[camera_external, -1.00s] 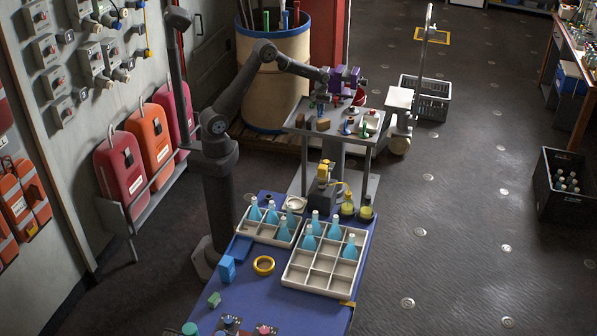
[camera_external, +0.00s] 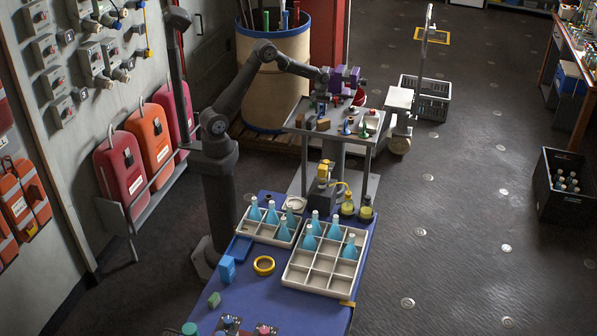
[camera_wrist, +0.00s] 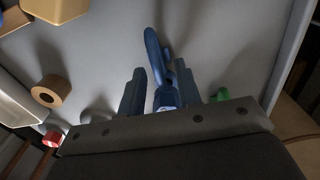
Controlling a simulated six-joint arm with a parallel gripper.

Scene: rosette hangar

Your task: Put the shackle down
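The shackle (camera_wrist: 158,62) is dark blue and shows in the wrist view, between and beyond the two fingers of my gripper (camera_wrist: 160,92). Its curved end points away from the wrist, over a grey tray surface. A lighter blue part of it lies between the fingers. A narrow gap seems to show on its left, and I cannot tell whether both fingers touch it or whether it rests on the tray. In the external view my purple gripper is over the raised grey tray (camera_external: 335,134), and I cannot single out the shackle there.
In the wrist view a brown ring (camera_wrist: 52,90), a tan block (camera_wrist: 55,8) and a green piece (camera_wrist: 222,94) lie around the gripper. Several small items crowd the tray. A blue table (camera_external: 250,295) with bottle crates stands in front.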

